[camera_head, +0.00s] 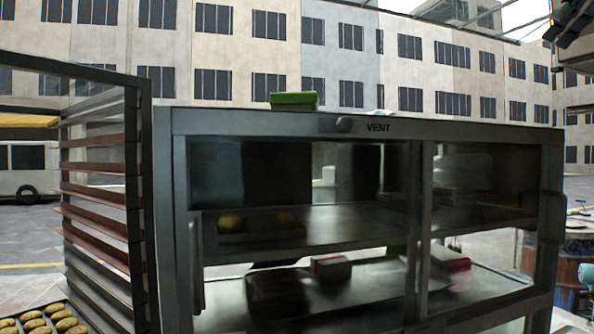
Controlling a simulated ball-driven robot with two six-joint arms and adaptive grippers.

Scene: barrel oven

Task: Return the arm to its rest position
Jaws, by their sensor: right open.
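My right gripper (572,22) shows as a dark shape at the upper right corner, partly cut off by the picture's edge. It is open, with nothing seen in it, and is above and to the right of the metal cabinet, apart from it. My left gripper and arm are not in view.
The glass-fronted metal cabinet marked VENT (265,122) fills the middle, with a green box (293,99) on top. A tall tray rack (143,200) stands at left, near round baked pieces (60,318) at lower left. A blue barrel (572,268) stands at right.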

